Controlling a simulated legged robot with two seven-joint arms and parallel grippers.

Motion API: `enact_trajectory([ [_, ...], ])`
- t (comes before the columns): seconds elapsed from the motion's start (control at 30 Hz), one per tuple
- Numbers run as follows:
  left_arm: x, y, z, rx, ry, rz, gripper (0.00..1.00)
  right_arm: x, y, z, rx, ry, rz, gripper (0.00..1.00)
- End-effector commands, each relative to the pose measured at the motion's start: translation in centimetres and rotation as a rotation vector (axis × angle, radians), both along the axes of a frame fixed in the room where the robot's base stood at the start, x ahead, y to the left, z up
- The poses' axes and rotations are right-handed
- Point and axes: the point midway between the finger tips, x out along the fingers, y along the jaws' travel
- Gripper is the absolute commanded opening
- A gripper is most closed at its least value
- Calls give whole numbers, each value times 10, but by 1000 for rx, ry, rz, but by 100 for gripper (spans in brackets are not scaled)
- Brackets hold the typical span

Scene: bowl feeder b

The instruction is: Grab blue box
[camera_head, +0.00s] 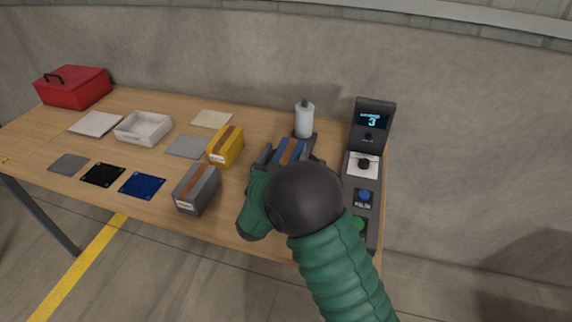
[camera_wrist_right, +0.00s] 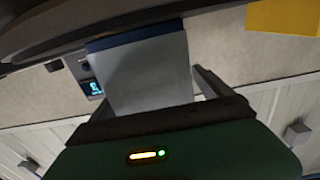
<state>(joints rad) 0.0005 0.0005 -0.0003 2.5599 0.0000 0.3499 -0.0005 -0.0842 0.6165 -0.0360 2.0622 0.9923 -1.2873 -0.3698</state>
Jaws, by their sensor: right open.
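The blue box (camera_head: 290,150) has a brown stripe and sits on the table, right of the yellow box. My right gripper (camera_head: 286,155) is open, with its dark fingers on either side of the blue box. My green forearm and black wrist hide the box's near part. In the right wrist view a box with a grey face and a blue edge (camera_wrist_right: 148,72) stands in front of the open gripper (camera_wrist_right: 150,85). I cannot tell whether the fingers touch it. My left gripper is not in view.
A yellow box (camera_head: 226,146) and a grey box (camera_head: 198,190) stand to the left. A white bottle (camera_head: 304,120) is just behind the blue box. A control panel with a display (camera_head: 372,122) stands at right. A white tray (camera_head: 143,128), flat mats and a red toolbox (camera_head: 73,88) are farther left.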

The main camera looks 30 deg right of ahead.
Motion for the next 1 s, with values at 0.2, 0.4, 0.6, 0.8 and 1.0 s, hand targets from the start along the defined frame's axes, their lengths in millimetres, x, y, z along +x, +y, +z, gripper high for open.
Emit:
enact_trajectory([
  [0.2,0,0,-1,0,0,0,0,4,-5,0,-1,1,1,89],
  [0.4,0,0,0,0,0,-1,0,4,-5,0,0,1,1,69],
  [0.6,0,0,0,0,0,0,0,4,-4,0,1,1,2,43],
  [0.8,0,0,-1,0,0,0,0,4,-4,0,1,1,2,17],
  [1.0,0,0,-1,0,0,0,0,4,-4,0,1,1,2,0],
])
